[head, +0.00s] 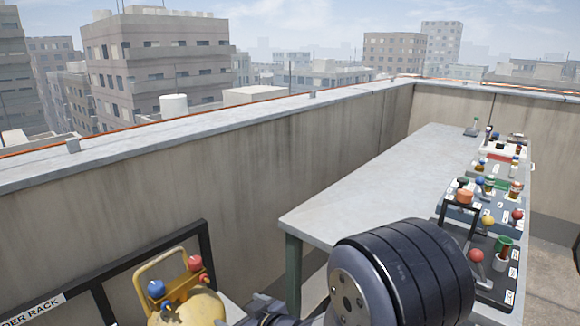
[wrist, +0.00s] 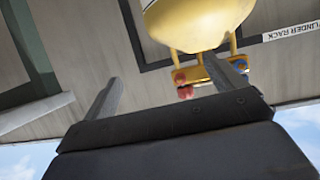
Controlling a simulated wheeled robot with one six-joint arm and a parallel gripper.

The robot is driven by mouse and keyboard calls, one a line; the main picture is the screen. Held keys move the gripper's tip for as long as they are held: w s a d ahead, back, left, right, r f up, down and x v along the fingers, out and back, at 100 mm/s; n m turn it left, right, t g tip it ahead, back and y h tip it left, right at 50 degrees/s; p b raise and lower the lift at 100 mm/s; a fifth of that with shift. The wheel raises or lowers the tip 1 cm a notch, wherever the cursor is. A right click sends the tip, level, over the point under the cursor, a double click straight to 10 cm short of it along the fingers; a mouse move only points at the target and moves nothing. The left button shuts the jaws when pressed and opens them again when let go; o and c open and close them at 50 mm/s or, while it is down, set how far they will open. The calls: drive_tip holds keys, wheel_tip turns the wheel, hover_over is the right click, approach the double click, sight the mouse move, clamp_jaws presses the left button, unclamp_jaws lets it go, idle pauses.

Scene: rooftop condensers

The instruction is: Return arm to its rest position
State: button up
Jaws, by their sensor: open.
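My gripper (wrist: 162,68) shows in the wrist view with its two grey fingers spread apart and nothing between them. The wrist picture is turned upside down. A yellow cylinder (wrist: 195,22) with a yellow handle frame and red and blue knobs is beyond the fingertips, apart from them as far as I can tell. The same cylinder (head: 188,310) stands at the lower left in the head view, its lower part cut off. A large dark joint of my arm (head: 405,270) fills the lower middle of the head view. My gripper's fingers cannot be made out there.
A black-framed cylinder rack (head: 206,240) stands against the concrete parapet (head: 250,160). A long grey workbench (head: 365,180) runs along the right, its left part bare. Several trays with fittings and coloured knobs (head: 490,215) line its right edge. My arm joint overlaps the bench's near end in the picture.

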drive_tip(key=shift+w+d+f+m+t+h+p, duration=0.2)
drive_tip(key=shift+d+f+p, duration=0.1)
drive_tip(key=shift+d, duration=0.25)
drive_tip(key=shift+w+d+f+m+t+h+p, duration=0.1)
drive_tip(key=shift+w+d+f+m+t+p, duration=0.15)
drive_tip(key=shift+d, duration=0.3)
